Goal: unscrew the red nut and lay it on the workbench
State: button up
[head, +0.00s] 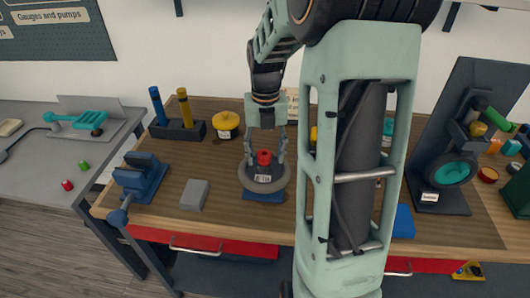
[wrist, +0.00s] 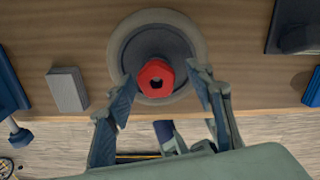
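The red nut (head: 264,157) sits at the centre of a grey round wheel (head: 246,183) that lies flat on a blue base on the workbench (head: 226,223). My gripper (head: 265,160) points down over the wheel. In the wrist view my gripper (wrist: 160,85) is open, with a finger on each side of the nut and visible gaps. Whether a finger touches the wheel is unclear.
A blue vise (head: 140,180), a grey block (head: 194,194) and a yellow container (head: 226,124) stand left of the wheel. A holder with blue and yellow handles (head: 178,129) is behind. A dark stand with a teal disc (head: 449,172) is at right. Bare wood lies at front.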

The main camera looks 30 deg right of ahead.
jog(key=shift+w+r, duration=0.1)
jog(key=shift+w, duration=0.05)
jog(key=shift+r, duration=0.3)
notch_tip(320, 180, up, 11)
jog(key=shift+r, duration=0.15)
dwell(0.3)
jog(key=m+p, duration=0.3)
jog(key=m, duration=1.8)
jog(key=shift+m, duration=0.4)
jog(key=shift+c, duration=0.3)
